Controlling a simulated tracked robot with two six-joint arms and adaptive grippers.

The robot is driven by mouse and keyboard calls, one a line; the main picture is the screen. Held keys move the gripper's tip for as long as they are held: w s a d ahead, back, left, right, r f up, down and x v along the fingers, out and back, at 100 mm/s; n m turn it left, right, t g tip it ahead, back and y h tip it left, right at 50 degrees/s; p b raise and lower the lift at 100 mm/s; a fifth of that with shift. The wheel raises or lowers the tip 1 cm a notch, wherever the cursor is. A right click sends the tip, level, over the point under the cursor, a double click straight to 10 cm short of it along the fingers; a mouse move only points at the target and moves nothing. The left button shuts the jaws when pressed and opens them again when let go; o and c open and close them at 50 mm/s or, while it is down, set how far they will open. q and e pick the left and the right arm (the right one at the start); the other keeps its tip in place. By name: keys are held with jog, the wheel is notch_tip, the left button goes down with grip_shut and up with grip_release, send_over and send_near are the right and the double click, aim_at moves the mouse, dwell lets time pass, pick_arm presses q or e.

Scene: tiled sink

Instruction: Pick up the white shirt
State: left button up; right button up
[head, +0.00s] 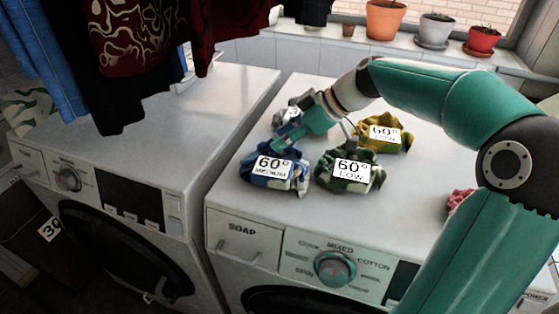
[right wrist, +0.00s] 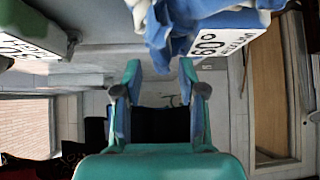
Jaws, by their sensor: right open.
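A pale grey-white cloth (head: 287,117), which looks like the white shirt, lies crumpled on the right washing machine (head: 240,190), partly hidden behind my right gripper (head: 290,140). The gripper is open and empty. It reaches down beside this cloth, just behind the blue-and-white cloth (head: 285,183) labelled "60° MEDIUM"; I cannot tell whether it touches either. In the right wrist view, the open fingers (right wrist: 160,68) have nothing between them, and the blue-and-white cloth (right wrist: 180,25) is just above them. My left gripper is not in view.
A green cloth (head: 340,184) and a yellow cloth (head: 376,146), both labelled, lie to the right. A red cloth (head: 458,199) is partly hidden by my arm. The left washing machine's top (head: 150,130) is bare under hanging clothes (head: 150,40). Pots (head: 384,18) line the windowsill.

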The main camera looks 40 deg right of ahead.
jog(key=shift+w+a+f, duration=0.1)
jog(key=shift+w+f, duration=0.05)
jog(key=shift+f, duration=0.05)
grip_shut()
dwell(0.5)
